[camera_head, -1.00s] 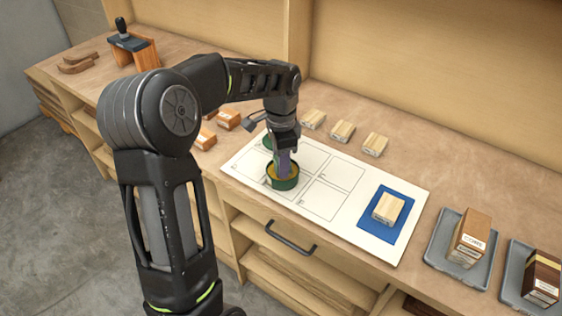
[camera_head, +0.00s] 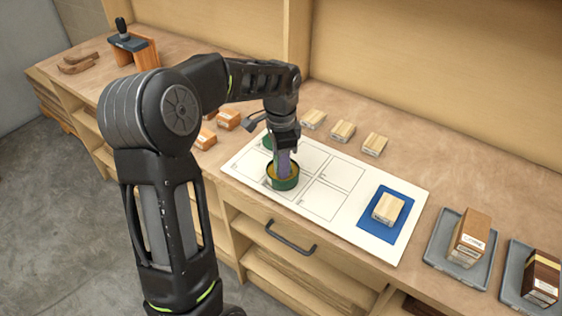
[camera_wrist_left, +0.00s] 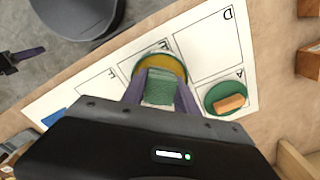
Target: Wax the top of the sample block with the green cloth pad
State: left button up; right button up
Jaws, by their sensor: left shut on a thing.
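My left gripper (camera_head: 284,160) points down over an open green tin of yellowish wax (camera_head: 284,182) on the white board. In the left wrist view its fingers are shut on the green cloth pad (camera_wrist_left: 159,88), which is over the wax tin (camera_wrist_left: 178,68); whether the pad touches the wax I cannot tell. The pale wood sample block (camera_head: 388,208) lies on a blue mat (camera_head: 408,224) at the right of the board. The block's top is bare and in plain sight. A purple-grey finger at the left of the left wrist view is probably my right gripper (camera_wrist_left: 22,60).
The white board (camera_head: 345,232) has marked squares. A green disc with an orange block (camera_wrist_left: 230,102) sits in square A. Several small wood blocks (camera_head: 342,132) stand behind the board. Grey trays (camera_head: 440,262) with brown blocks stand at the right.

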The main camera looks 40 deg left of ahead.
pick_arm(q)
jog(key=shift+r+p, duration=2.65)
jog(key=shift+r, duration=0.85)
jog(key=n, duration=0.2)
jog(key=shift+w+f+n, duration=0.1)
jog(key=shift+w+n, duration=0.05)
jog(key=shift+n, duration=0.15)
jog(key=shift+w+d+f+n, duration=0.1)
jog(key=shift+f+n, duration=0.05)
jog(key=shift+n, duration=0.65)
jog(key=w+d+f+n, duration=0.1)
jog(key=d, duration=0.4)
jog(key=w+d+f+n+b, duration=0.1)
jog(key=d+f, duration=0.1)
jog(key=d, duration=0.4)
jog(key=w+d+f+n+b, duration=0.1)
jog(key=w+d+f, duration=0.1)
jog(key=d, duration=0.4)
jog(key=shift+n, duration=0.3)
jog(key=shift+d, duration=0.15)
